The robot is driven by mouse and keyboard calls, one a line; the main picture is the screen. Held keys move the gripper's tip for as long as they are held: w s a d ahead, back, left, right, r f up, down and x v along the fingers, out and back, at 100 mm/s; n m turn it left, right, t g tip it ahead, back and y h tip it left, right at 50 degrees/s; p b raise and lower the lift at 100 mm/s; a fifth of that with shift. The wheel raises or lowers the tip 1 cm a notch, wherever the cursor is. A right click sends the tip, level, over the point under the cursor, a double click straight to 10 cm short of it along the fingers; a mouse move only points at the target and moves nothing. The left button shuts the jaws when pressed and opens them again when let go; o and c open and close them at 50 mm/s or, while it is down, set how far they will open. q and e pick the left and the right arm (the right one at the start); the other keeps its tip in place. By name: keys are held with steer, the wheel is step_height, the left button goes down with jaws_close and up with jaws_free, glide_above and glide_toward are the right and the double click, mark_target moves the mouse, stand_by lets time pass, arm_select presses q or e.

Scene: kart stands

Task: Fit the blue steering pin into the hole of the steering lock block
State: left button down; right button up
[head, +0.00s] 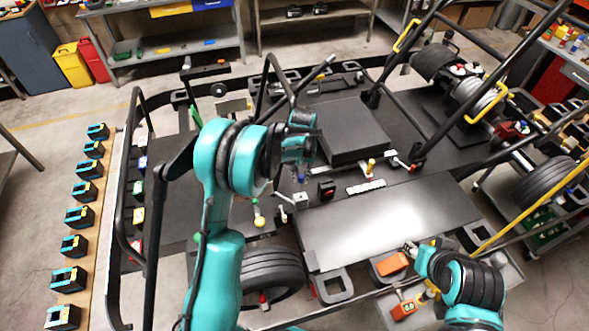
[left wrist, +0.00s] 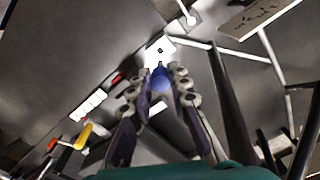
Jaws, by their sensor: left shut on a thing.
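My left gripper (head: 301,170) hangs over the middle of the kart stand, shut on the blue steering pin (head: 301,179). In the left wrist view the pin (left wrist: 160,78) shows as a blue end between the two fingers. The steering lock block (head: 300,199) is a small light-grey block just below the pin in the head view. In the left wrist view the block (left wrist: 158,49) lies just beyond the fingertips, with a small dark hole in its face. The pin appears apart from the block. My right arm is at the lower right; its fingers are not clear.
Dark kart floor panels surround the block, with a raised black box (head: 350,130) behind it. A white labelled strip (head: 366,187) and a yellow-topped lever (head: 370,167) are to the right. Black frame tubes rise close by. A tyre (head: 268,274) lies in front.

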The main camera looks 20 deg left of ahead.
mark_target(300, 202)
stand_by(0.4)
arm_select(q)
steer(key=shift+f+b, duration=0.15)
steer(key=shift+b, duration=0.25)
steer(key=shift+f+b, duration=4)
steer(key=shift+f, duration=0.65)
steer(key=shift+s+f+b, duration=0.1)
steer(key=shift+f+b, duration=0.15)
steer(key=shift+b, duration=0.1)
steer(key=c, duration=1.3)
jaws_free()
steer(key=shift+c, duration=0.2)
